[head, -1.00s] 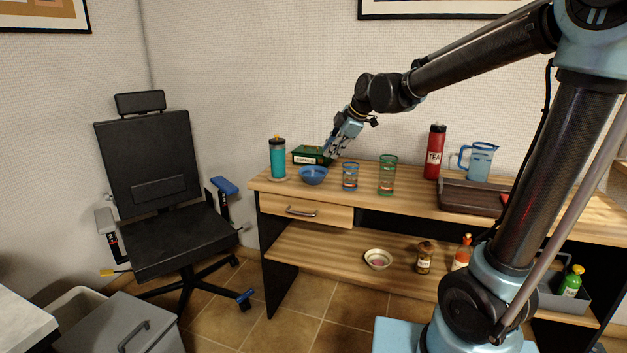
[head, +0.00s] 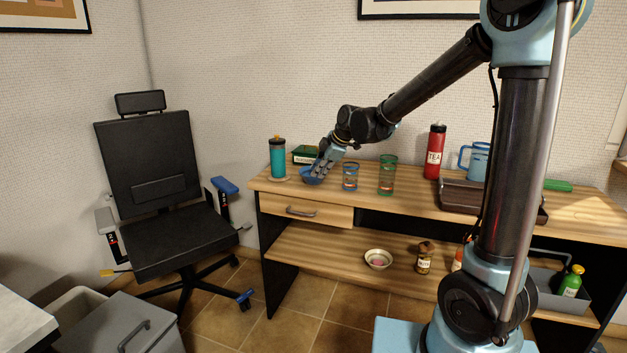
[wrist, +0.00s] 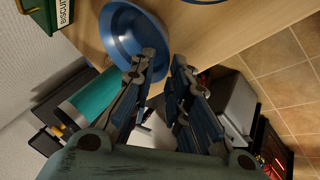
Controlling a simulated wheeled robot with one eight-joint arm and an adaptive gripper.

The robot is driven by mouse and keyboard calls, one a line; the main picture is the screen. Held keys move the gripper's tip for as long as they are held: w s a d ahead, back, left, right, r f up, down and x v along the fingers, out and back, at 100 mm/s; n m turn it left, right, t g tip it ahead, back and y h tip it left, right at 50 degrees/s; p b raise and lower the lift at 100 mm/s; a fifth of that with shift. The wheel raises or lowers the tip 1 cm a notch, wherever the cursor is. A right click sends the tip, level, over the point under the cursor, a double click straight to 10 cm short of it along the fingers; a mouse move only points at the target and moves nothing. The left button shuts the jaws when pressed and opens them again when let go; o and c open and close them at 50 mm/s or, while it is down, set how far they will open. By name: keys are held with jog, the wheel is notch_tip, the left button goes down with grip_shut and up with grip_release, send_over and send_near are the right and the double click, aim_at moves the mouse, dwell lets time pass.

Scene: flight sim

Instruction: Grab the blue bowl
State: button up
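The blue bowl (head: 311,176) stands upright on the desk top, between the teal bottle and the glasses. It also shows at the top of the wrist view (wrist: 122,32). My gripper (head: 322,168) is down at the bowl's right side in the head view and hides part of it. In the wrist view my gripper (wrist: 165,62) has its two fingers apart. The left finger overlaps the bowl's near rim. I cannot tell whether it touches the rim, and nothing is clearly held between the fingers.
The teal bottle (head: 277,158) and green biscuit box (head: 305,154) stand close to the bowl. A blue-banded glass (head: 350,177) and a green glass (head: 387,175) are just right. A red tea bottle (head: 435,153) and brown tray (head: 470,196) are farther right.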

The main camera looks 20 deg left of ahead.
aim_at(310, 183)
jog(key=shift+x, duration=2.5)
jog(key=shift+d, duration=0.15)
grip_shut()
